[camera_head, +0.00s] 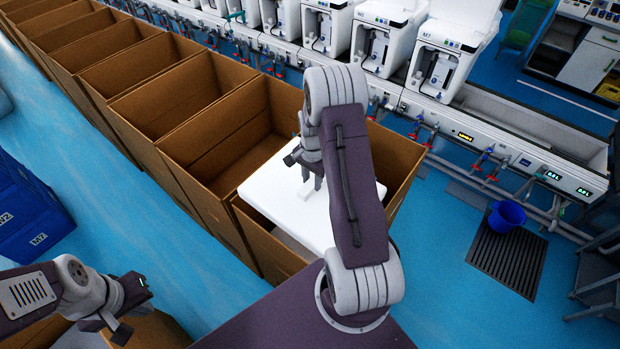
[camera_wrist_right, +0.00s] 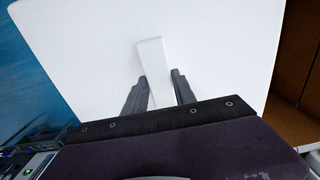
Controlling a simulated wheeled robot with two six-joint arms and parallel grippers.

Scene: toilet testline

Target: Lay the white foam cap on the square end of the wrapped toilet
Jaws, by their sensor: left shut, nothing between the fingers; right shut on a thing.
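The white foam cap (camera_head: 265,190) is a flat white slab with rounded corners. It lies over the open cardboard box in front of me and fills most of the right wrist view (camera_wrist_right: 80,45). My right gripper (camera_head: 310,178) is shut on the cap's small raised tab (camera_wrist_right: 150,60), between its two fingers (camera_wrist_right: 158,85). A pale surface (camera_head: 290,238) shows below the cap's near edge inside the box. I cannot tell whether it is the wrapped toilet or whether the cap touches it. My left gripper (camera_head: 130,300) is shut and empty at lower left.
A row of empty open cardboard boxes (camera_head: 205,110) runs to the upper left. White toilets (camera_head: 440,50) stand on a test line behind. A blue bucket (camera_head: 507,214) stands on a dark grate at right. Blue crates (camera_head: 30,215) are at left. The blue floor between is clear.

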